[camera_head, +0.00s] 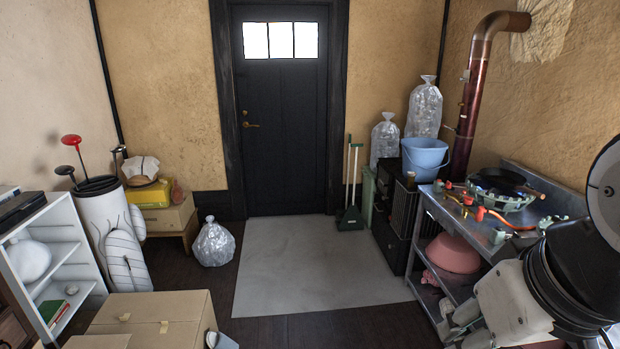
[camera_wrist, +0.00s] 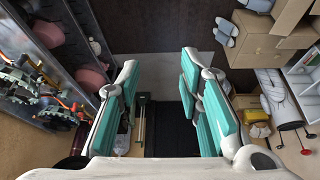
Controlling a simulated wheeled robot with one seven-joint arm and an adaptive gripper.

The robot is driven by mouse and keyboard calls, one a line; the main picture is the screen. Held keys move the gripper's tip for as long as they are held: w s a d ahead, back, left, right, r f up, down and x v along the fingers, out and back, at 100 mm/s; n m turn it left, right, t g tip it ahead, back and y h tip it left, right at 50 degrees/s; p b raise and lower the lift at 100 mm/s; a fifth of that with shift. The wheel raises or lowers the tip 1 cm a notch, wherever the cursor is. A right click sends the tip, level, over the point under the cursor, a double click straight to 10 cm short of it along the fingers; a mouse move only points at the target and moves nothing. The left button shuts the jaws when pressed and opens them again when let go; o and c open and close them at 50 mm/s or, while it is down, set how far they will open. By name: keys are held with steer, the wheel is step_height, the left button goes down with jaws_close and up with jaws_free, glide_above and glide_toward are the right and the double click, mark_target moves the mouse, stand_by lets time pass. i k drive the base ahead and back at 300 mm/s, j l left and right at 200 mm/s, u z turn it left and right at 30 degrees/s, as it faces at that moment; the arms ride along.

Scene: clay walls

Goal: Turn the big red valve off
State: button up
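Small red-orange valve handles sit among the gas fittings on the metal counter at the right of the head view. The largest red-orange piece (camera_head: 494,217) lies near the counter's middle, with a smaller red one (camera_head: 448,185) at its far left end. I cannot tell for sure which is the big valve or how it is turned. The wrist view shows red-orange fittings (camera_wrist: 73,105) at its left, beside the burners. My gripper (camera_wrist: 160,66) is open and empty, its teal-padded fingers wide apart, away from the counter. The gripper's fingers are not clear in the head view.
The metal counter (camera_head: 452,217) has a green burner (camera_head: 502,200) with a black pan on it. A blue bucket (camera_head: 425,160) stands beyond its far end. A cardboard box (camera_head: 160,312) is front left. The grey mat (camera_head: 310,265) before the door is clear.

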mark_target(468, 200)
steer(key=i+z, duration=0.1)
steer(key=i, duration=0.35)
steer(key=i+j+z, duration=0.1)
steer(key=i, duration=0.4)
steer(key=i+j+z, duration=0.15)
steer(key=i, duration=0.3)
steer(key=i+j+z, duration=0.1)
steer(key=i, duration=0.4)
steer(key=i+j+z, duration=0.35)
steer(key=i, duration=0.15)
steer(key=i+j+z, duration=0.35)
steer(key=i, duration=0.1)
